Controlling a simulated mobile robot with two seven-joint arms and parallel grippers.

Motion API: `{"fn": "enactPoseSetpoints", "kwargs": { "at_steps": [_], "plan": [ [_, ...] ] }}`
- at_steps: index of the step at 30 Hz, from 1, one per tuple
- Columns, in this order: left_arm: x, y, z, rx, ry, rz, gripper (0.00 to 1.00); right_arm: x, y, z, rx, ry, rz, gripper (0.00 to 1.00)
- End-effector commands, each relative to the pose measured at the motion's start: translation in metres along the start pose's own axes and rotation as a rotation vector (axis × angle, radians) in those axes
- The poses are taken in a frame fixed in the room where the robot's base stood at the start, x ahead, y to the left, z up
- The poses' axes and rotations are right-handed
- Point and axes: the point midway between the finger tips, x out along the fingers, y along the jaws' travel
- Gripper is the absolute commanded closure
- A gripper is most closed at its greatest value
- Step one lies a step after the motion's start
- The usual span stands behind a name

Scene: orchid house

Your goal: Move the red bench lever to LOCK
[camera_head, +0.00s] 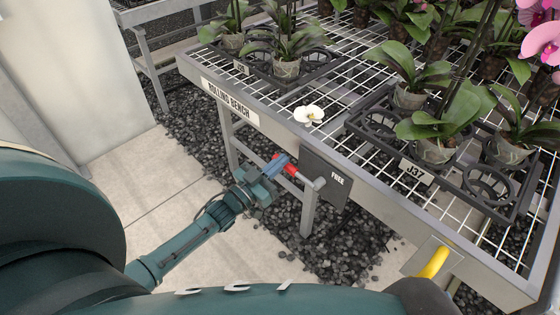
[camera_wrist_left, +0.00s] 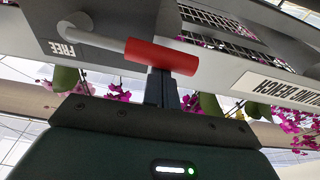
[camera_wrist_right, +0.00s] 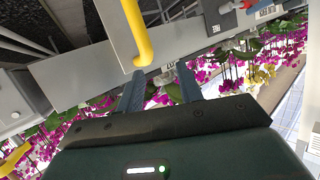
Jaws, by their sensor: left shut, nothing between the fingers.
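The red lever grip (camera_head: 290,170) sits on a grey arm reaching left from a dark plate (camera_head: 326,182) on the bench's front side. The plate's visible label reads FREE. My left gripper (camera_head: 273,166) is at the grip in the head view, partly covering it. In the left wrist view the red grip (camera_wrist_left: 160,56) lies across the tips of the shut fingers (camera_wrist_left: 161,80), not between them; whether they touch I cannot tell. The right gripper (camera_wrist_right: 160,80) is open in its wrist view, with a yellow handle (camera_wrist_right: 137,35) just beyond its left finger.
The rolling bench (camera_head: 275,130) has a wire-mesh top with black trays of potted orchids. A white flower (camera_head: 309,115) lies by its front edge. The yellow handle (camera_head: 434,262) also shows at the bench's right. Pale paving (camera_head: 150,200) is clear at left; dark gravel lies under the bench.

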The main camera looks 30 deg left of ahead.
Motion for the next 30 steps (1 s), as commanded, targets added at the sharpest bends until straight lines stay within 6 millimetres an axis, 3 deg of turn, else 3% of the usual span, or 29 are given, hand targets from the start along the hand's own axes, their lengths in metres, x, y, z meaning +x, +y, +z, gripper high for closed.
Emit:
{"fn": "enactPoseSetpoints", "kwargs": {
  "at_steps": [22, 26, 30],
  "plan": [
    [-0.001, -0.001, 0.006, -0.059, -0.002, -0.011, 1.00, -0.003, 0.001, -0.002, -0.005, 0.005, 0.002, 0.64],
    [0.002, -0.001, -0.002, -0.059, -0.001, -0.011, 1.00, -0.003, 0.000, -0.005, -0.002, -0.003, 0.001, 0.64],
    [0.013, -0.002, -0.024, -0.058, 0.002, -0.012, 1.00, 0.005, -0.005, -0.005, 0.020, -0.052, -0.010, 0.64]
  ]
}}
